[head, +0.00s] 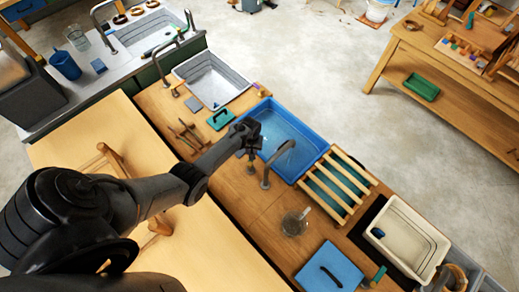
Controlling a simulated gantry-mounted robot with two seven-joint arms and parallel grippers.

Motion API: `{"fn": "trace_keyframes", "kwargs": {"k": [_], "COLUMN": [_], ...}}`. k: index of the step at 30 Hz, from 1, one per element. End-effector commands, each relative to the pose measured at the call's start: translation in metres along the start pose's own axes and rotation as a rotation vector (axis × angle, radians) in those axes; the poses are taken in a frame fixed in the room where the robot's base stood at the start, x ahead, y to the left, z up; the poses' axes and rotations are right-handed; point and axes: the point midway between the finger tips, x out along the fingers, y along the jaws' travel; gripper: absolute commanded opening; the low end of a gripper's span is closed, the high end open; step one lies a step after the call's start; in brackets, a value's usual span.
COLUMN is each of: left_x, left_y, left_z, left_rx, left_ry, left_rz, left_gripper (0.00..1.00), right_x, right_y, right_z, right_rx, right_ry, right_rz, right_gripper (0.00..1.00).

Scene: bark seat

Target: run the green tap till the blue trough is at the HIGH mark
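The blue trough (312,143) is set in the wooden counter, in the middle of the head view. A grey curved tap (266,178) stands at its near edge, with its spout over the trough. I see no clear green on this tap, and its handle is not distinct. The water level and the HIGH mark cannot be made out. My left gripper (249,147) is at the trough's near left edge, left of the tap. Its fingers are small and dark, so its opening is unclear. My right gripper is out of view.
A white basin (237,78) with its own tap lies left of the trough. A slatted wooden rack (338,184) stands right of it. A glass jug (295,223), a blue board (329,268) and a cream tub (421,230) are on the counter. A small green item (220,119) lies near my gripper.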

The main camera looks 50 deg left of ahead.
Motion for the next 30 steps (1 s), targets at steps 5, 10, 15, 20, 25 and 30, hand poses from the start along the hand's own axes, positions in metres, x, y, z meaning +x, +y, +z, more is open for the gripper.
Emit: {"fn": "trace_keyframes", "kwargs": {"k": [5,10,15,20,25,30], "left_x": [-0.0002,0.0003,0.0003,0.0003,0.0003,-0.0021], "left_y": [-0.0065,-0.0066,-0.0065,-0.0064,-0.0063,-0.0062], "left_z": [-0.0003,-0.0002,-0.0002,-0.0001,0.0000,-0.0001], "left_rx": [0.004,0.005,0.004,0.004,0.004,0.004], "left_ry": [0.000,0.000,0.000,0.000,0.000,0.000], "left_rz": [0.000,0.001,0.001,0.001,0.000,0.001], "left_gripper": [0.00,0.00,0.26,0.49,0.49,0.49], "right_x": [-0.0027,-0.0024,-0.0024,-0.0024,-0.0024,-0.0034], "right_y": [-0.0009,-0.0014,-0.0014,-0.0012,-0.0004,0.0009], "right_z": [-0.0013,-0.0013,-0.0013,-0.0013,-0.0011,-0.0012], "right_rx": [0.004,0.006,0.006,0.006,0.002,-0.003], "right_ry": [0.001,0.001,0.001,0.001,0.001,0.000], "right_rz": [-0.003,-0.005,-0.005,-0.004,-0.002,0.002], "right_gripper": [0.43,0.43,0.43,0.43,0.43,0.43]}}
